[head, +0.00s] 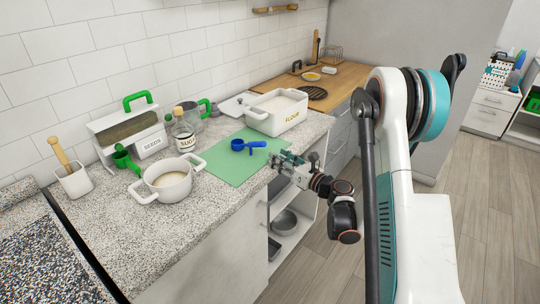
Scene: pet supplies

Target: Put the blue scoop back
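The blue scoop (238,145) lies on a green mat (224,165) on the speckled counter. Its bowl is at the left and its handle points right. My gripper (280,158) is just right of the scoop handle, over the mat's right part near the counter edge. It looks apart from the scoop. The gripper is too small here to tell how far its fingers are open. A white flour bin (276,116), open and filled with pale powder, stands behind the mat. A seeds box (130,129) with a green handle stands at the left, with a green scoop (124,159) in front.
A white two-handled pot (168,184) and a corked sugar jar (183,135) stand left of the mat. A white cup (74,182) holds a wooden-handled tool. The front strip of the counter (205,210) is clear.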

